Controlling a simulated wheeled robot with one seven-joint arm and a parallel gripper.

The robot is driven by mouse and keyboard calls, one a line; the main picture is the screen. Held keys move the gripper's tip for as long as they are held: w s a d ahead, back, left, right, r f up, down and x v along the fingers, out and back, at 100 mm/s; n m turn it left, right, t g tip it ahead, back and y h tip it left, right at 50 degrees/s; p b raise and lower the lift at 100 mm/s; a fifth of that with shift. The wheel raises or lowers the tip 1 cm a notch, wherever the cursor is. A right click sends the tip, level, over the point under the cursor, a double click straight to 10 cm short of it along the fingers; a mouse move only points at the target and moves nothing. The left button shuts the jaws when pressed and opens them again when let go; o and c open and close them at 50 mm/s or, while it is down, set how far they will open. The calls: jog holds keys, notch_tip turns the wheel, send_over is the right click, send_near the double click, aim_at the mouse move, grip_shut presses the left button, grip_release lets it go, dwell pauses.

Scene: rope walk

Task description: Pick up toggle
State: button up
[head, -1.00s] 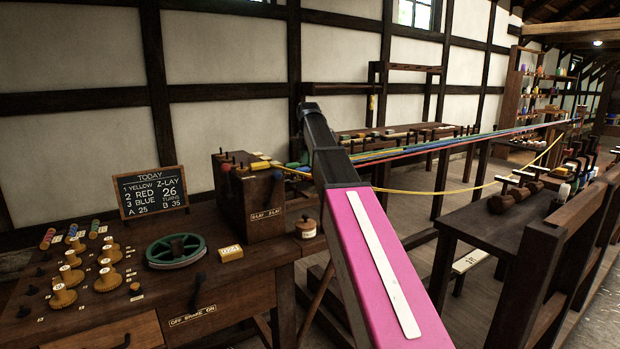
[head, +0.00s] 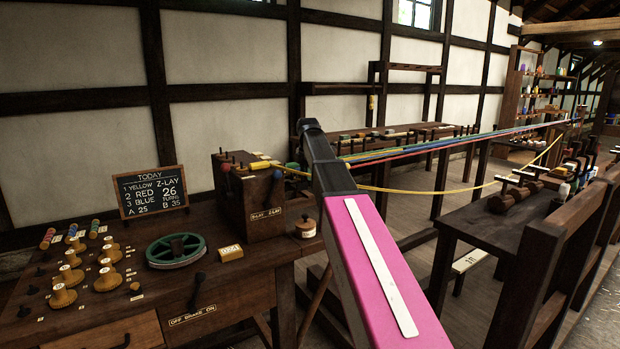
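I cannot tell for sure which thing is the toggle. A small brown wooden piece (head: 135,287) lies on the left bench, near several round wooden knobbed pieces (head: 62,296); it is too small to identify. Several dark T-shaped pieces (head: 515,190) stand on the right bench. My arm, with a pink link and a black joint, rises through the middle of the head view. My gripper is not visible, so its fingers and anything in them are hidden.
The left bench (head: 235,278) holds a green wheel (head: 175,250), a brake lever (head: 196,290), a dark block (head: 250,205) and a chalkboard (head: 151,192). Coloured strands (head: 440,148) stretch to the back right, and a yellow strand (head: 430,192) sags towards the right bench (head: 480,222).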

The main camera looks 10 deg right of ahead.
notch_tip(320, 180, up, 10)
dwell(0.7)
jog(key=shift+s+f, duration=0.1)
dwell(0.7)
jog(key=shift+s+d+f, duration=0.15)
jog(key=shift+s+f, duration=0.5)
jog(key=shift+f, duration=0.25)
jog(key=shift+s+d+f, duration=0.2)
jog(key=shift+s+f, duration=0.4)
jog(key=shift+f, duration=0.25)
jog(key=shift+s+d+f, duration=0.15)
jog(key=shift+s+f, duration=0.5)
jog(key=shift+f, duration=0.25)
jog(key=shift+f, duration=0.45)
jog(key=shift+f, duration=1.4)
jog(key=shift+f, duration=0.1)
